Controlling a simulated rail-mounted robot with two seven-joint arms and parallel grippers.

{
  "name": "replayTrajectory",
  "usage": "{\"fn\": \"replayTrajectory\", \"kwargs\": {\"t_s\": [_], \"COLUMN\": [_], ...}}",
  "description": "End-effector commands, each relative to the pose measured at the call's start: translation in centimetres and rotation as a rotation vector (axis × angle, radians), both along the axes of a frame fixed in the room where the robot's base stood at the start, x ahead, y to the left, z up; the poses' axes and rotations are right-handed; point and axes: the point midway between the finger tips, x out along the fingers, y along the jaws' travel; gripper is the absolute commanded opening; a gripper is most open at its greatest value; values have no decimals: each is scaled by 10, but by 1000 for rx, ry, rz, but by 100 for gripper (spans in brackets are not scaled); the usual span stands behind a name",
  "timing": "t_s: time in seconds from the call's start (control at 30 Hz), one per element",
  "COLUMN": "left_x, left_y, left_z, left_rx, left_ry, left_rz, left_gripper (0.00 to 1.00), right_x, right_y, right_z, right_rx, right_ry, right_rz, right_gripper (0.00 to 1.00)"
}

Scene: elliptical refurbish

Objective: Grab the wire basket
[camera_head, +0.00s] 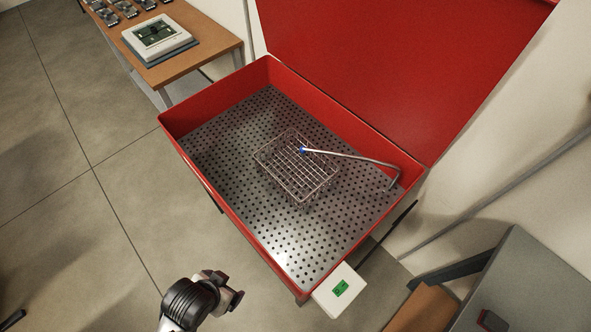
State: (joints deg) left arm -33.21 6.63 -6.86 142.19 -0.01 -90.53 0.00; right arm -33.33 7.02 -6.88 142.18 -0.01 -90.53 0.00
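The wire basket (283,172) is a small open metal mesh basket. It sits on the perforated grey metal floor of a red open-topped tub (182,145), near the tub's middle. It looks empty. A bent metal tube with a blue and white tip (350,156) reaches over its upper right side from the tub's right end. One of my arms, seemingly the left, shows at the bottom edge, with its end (222,291) outside the tub and well apart from the basket. Its fingers cannot be made out clearly. My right gripper is not in view.
The tub's red lid (405,65) stands open behind it. A wooden table (205,42) with devices is at top left. A grey cabinet (530,280) is at lower right.

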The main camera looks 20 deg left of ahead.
Motion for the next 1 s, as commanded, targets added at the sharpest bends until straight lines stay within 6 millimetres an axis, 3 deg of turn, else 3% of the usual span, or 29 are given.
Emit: {"fn": "replayTrajectory", "kwargs": {"t_s": [0.4,0.9,1.0], "left_x": [0,-1,-1], "left_y": [0,3,3], "left_z": [-1,-1,-1], "left_rx": [-1,10,10], "left_ry": [2,3,3], "left_rz": [2,-7,-7], "left_gripper": [88,40,34], "right_x": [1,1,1], "right_y": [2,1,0], "right_z": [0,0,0], "right_rx": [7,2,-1], "right_ry": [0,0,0], "right_rz": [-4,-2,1], "right_gripper": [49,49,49]}}
